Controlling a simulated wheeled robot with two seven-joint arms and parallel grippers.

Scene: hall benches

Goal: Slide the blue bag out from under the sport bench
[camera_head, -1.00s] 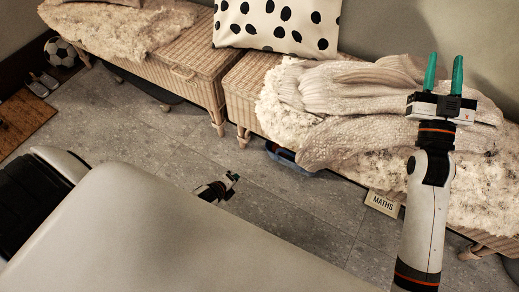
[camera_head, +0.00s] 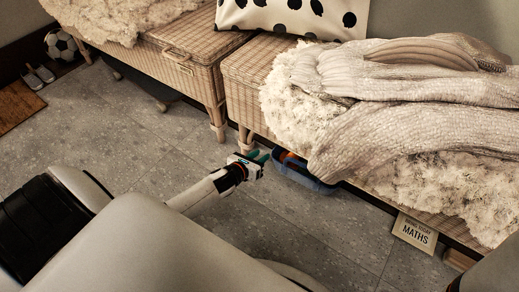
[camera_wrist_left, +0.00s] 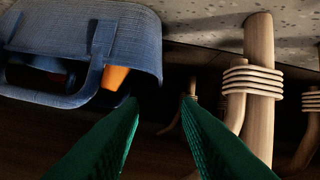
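The blue bag (camera_head: 303,177) lies on the floor at the front edge of the wicker bench (camera_head: 239,102), mostly hidden under it. In the left wrist view the bag (camera_wrist_left: 140,45) fills the upper left, with handle straps and something orange showing inside. My left gripper (camera_head: 259,159) is low by the bench's front leg, just left of the bag. In the left wrist view its green fingers (camera_wrist_left: 160,108) are apart with nothing between them; the left fingertip is close to the bag's edge, and I cannot tell whether they touch. My right gripper is out of view.
A bench leg with pale bindings (camera_wrist_left: 255,85) stands right of the fingers. A knitted blanket (camera_head: 420,110) and fleece drape the bench. A MATHS book (camera_head: 415,233) leans at its front right. Open tiled floor (camera_head: 140,150) lies in front.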

